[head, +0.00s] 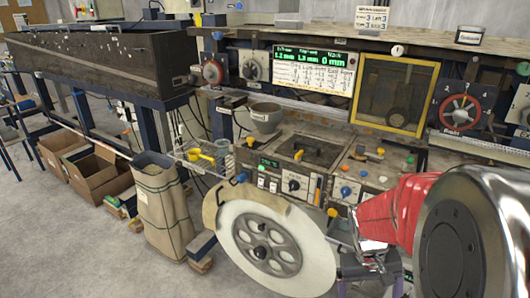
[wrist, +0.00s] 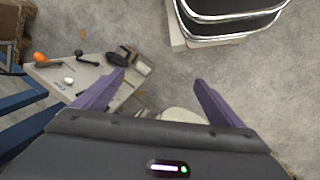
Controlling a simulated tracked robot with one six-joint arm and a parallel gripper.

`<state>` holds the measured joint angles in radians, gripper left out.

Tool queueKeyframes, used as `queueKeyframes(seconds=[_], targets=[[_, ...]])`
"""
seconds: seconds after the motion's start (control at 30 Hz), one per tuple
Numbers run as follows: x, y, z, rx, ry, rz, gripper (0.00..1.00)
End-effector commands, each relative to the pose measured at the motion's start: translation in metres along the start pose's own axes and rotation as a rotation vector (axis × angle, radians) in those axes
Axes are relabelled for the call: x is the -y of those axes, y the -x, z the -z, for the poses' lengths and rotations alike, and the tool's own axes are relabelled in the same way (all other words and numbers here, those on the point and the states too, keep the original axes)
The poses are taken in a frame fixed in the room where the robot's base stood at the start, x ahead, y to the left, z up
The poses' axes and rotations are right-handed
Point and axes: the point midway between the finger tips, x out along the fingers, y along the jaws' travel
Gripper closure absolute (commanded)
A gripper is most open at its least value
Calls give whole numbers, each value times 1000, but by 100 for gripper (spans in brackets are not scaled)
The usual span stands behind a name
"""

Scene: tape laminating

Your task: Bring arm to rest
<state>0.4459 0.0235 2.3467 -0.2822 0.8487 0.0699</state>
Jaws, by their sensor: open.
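My gripper (wrist: 160,82) shows in the wrist view with its two purple fingers spread wide apart. Nothing sits between the fingertips; grey concrete floor (wrist: 215,75) shows past them. In the head view my arm reaches in from the lower right, in front of the laminating machine's control panel (head: 310,165). The fingertips are not clear there.
A large white tape reel (head: 245,222) stands low at the machine's front, left of my arm. A paper sack (head: 160,210) and cardboard boxes (head: 100,170) stand on the floor at left. The wrist view shows a knobbed panel (wrist: 65,85) left of the fingers. Open floor lies at lower left.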

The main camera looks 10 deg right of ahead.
Motion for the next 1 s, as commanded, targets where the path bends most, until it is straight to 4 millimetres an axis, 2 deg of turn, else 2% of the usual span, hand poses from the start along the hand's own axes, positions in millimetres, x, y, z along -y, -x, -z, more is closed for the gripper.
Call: queueKeyframes(seconds=[0.1,0.6,1.0], targets=[[19,23,-6,-49,18,30,9],[90,104,-41,-263,81,164,9],[127,166,-71,-482,179,233,9]])
